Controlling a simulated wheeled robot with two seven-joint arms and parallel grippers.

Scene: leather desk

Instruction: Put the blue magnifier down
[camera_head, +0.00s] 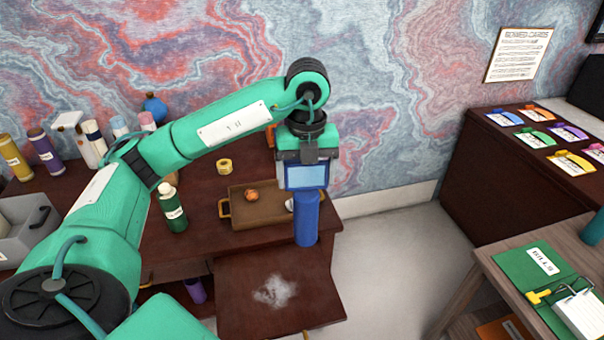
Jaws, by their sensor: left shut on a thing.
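The blue magnifier (306,218) hangs upright from my left gripper (308,157), with its pale rectangular lens at the top and its thick blue handle pointing down. My left gripper is shut on its upper end. In the picture the handle covers the right edge of the dark red desk (215,262) and the right part of a brown tray (262,212). I cannot tell exactly how high the handle's bottom is above the surface. My right gripper is not in view.
The tray holds an orange-brown round thing (251,195). A green bottle (171,208) and a yellow roll (224,166) stand left of it. A lower dark board (318,300) bears a white powdery patch (275,290). A wooden table (490,262) with a green folder (530,270) is at right.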

